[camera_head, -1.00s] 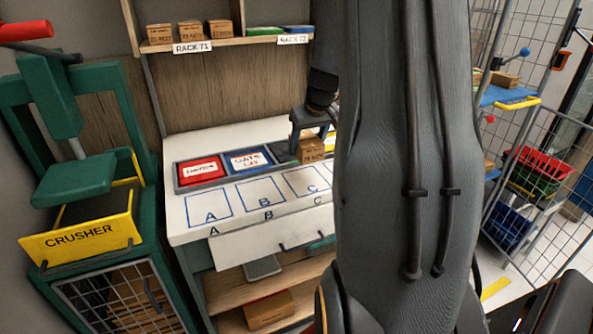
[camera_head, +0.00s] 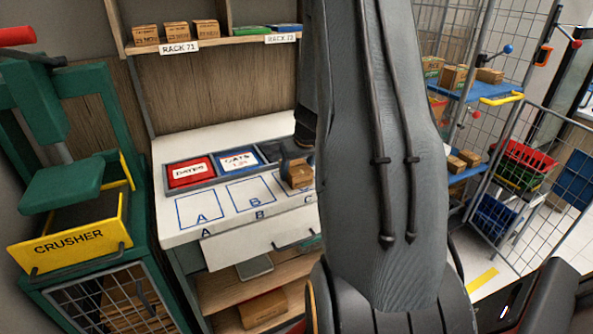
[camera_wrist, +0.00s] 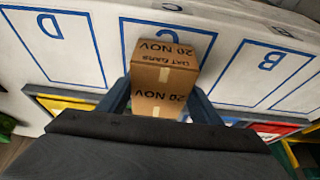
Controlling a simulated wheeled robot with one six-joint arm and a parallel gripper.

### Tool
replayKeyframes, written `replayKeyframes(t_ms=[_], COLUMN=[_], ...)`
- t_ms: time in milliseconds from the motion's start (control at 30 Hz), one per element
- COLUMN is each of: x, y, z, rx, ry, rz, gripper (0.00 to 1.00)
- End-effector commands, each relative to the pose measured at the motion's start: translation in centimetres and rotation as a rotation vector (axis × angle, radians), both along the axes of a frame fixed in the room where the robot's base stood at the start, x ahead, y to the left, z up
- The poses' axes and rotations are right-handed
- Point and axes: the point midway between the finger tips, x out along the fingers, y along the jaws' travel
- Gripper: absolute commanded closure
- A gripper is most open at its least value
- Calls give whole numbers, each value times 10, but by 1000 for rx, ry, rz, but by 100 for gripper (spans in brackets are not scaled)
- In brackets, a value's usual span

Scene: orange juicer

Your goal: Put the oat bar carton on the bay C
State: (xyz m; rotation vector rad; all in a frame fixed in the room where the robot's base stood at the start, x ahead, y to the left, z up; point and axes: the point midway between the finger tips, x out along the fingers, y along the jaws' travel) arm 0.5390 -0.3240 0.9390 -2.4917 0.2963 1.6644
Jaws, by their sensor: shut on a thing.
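The oat bar carton, a small brown box, shows in the head view (camera_head: 299,174) and in the wrist view (camera_wrist: 165,70), where its print reads "OAT BARS" and "20 NOV". My gripper (camera_wrist: 160,100) is shut on it, with one blue-grey finger on each side. The carton is over bay C, a blue outline on the white worktop (camera_head: 307,188), which also shows around the carton in the wrist view (camera_wrist: 122,60). I cannot tell whether its underside touches the worktop. My arm hides the right part of bay C in the head view.
Bays A (camera_head: 200,209) and B (camera_head: 250,195) are empty; bay D (camera_wrist: 55,45) also looks empty. Red (camera_head: 189,171) and blue (camera_head: 240,160) labelled trays lie behind the bays. A green crusher (camera_head: 65,185) stands left. A shelf with cartons (camera_head: 174,33) hangs above.

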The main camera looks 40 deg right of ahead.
Motion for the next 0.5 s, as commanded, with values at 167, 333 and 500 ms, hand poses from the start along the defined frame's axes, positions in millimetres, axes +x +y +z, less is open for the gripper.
replayKeyframes(t_ms=[167,333,500], x=[1,0,0], y=[0,0,0], z=[-2,-3,-3], rx=[0,1,1], ry=[-1,0,0], rz=[0,0,0], gripper=[69,30,23])
